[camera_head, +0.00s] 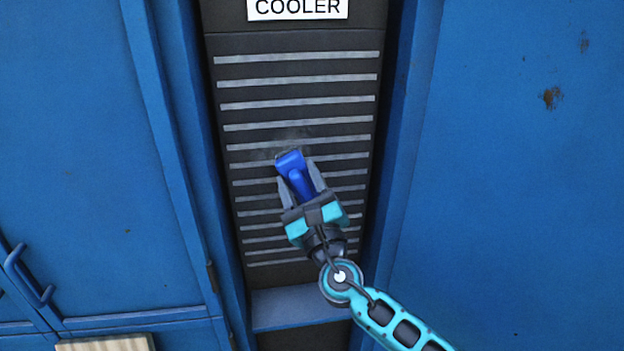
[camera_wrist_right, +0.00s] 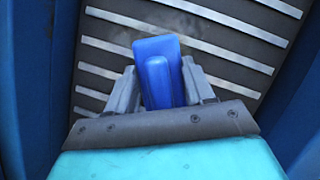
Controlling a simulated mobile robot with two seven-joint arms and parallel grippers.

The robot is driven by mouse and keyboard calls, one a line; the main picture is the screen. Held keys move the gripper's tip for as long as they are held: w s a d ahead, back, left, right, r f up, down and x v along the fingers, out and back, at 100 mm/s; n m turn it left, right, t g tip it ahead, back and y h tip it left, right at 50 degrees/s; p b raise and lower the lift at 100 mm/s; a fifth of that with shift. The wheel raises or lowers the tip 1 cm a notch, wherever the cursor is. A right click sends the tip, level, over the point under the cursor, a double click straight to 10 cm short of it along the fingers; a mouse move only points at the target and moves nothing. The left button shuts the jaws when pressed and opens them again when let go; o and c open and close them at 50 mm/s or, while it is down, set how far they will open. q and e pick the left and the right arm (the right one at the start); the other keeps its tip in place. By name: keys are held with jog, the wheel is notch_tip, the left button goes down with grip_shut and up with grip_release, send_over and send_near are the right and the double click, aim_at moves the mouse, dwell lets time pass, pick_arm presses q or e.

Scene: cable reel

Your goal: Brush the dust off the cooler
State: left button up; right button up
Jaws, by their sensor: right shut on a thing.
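The cooler (camera_head: 350,105) is a dark upright panel with several light horizontal slats, under a white sign reading COOLER (camera_head: 298,9). A faint greyish dust patch (camera_head: 290,136) shows on the slats just above the brush. My right gripper (camera_head: 300,185) is shut on a blue brush (camera_head: 291,163) in front of the middle of the cooler. In the right wrist view the brush (camera_wrist_right: 158,75) stands between the two grey fingers, with the slats (camera_wrist_right: 215,50) behind it. The brush's far end is at or close to the slats; I cannot tell if it touches. My left gripper is not in view.
Blue walls flank the cooler on the left (camera_head: 80,130) and right (camera_head: 510,180). A blue handle (camera_head: 28,275) sticks out at the lower left. A blue ledge (camera_head: 290,308) lies below the slats. A pale ribbed object (camera_head: 105,344) shows at the bottom left.

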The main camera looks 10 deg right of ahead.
aim_at(275, 161)
jog(key=shift+a+r+p, duration=0.55)
jog(key=shift+a+r, duration=0.7)
jog(key=shift+a, duration=2.55)
jog(key=shift+d+r, duration=1.1)
jog(key=shift+d, duration=7.25)
jog(key=shift+a, duration=6.6)
jog(key=shift+a+f, duration=0.1)
jog(key=shift+a, duration=1.7)
